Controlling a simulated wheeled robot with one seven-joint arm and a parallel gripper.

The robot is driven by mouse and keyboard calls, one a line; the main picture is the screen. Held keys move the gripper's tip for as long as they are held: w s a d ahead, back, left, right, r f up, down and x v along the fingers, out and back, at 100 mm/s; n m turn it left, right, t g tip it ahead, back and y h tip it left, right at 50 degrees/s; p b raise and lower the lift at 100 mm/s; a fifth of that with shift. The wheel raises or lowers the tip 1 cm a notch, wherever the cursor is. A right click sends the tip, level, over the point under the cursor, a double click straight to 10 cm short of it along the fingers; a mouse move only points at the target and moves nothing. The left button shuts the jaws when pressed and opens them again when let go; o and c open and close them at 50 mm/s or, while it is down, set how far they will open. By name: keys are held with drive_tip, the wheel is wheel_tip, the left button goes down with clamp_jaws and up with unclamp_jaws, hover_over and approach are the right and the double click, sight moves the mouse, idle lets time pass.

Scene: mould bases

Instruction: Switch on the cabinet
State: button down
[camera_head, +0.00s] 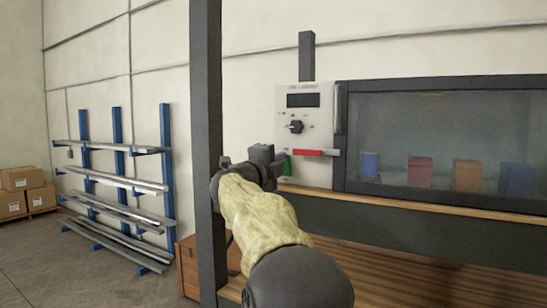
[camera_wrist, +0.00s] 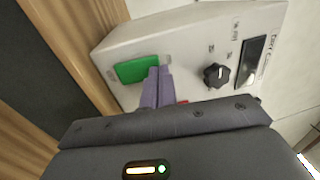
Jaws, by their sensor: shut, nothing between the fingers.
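The cabinet's pale control panel (camera_head: 318,172) is left of the glass-fronted cabinet (camera_head: 430,82). It also fills the upper part of the wrist view (camera_wrist: 125,40). It has a dark display (camera_head: 303,100), a black knob (camera_head: 295,126), a red bar (camera_head: 308,152) and a green button (camera_head: 287,170). In the wrist view the green button (camera_wrist: 135,69) shows plainly, and the black knob (camera_wrist: 216,75) is to its right. My gripper (camera_wrist: 159,70) is shut and empty, its fingertips at the green button's right edge. I cannot tell whether they touch. In the head view my gripper (camera_head: 279,159) partly hides the green button.
A dark upright post (camera_head: 207,100) stands just left of my arm. A wooden ledge (camera_head: 430,204) runs below the cabinet. Several coloured blocks sit behind the glass. A blue rack (camera_head: 117,170) with metal bars and cardboard boxes (camera_head: 22,178) are at the left.

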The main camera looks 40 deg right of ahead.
drive_tip(key=shift+w+d+r+p, duration=0.15)
drive_tip(key=shift+d+r+p, duration=0.2)
drive_tip(key=s+a+r+b, duration=0.2)
drive_tip(key=s+a+b, duration=0.2)
drive_tip(key=a, duration=0.9)
drive_tip(key=shift+s, duration=0.6)
drive_tip(key=shift+d, duration=0.1)
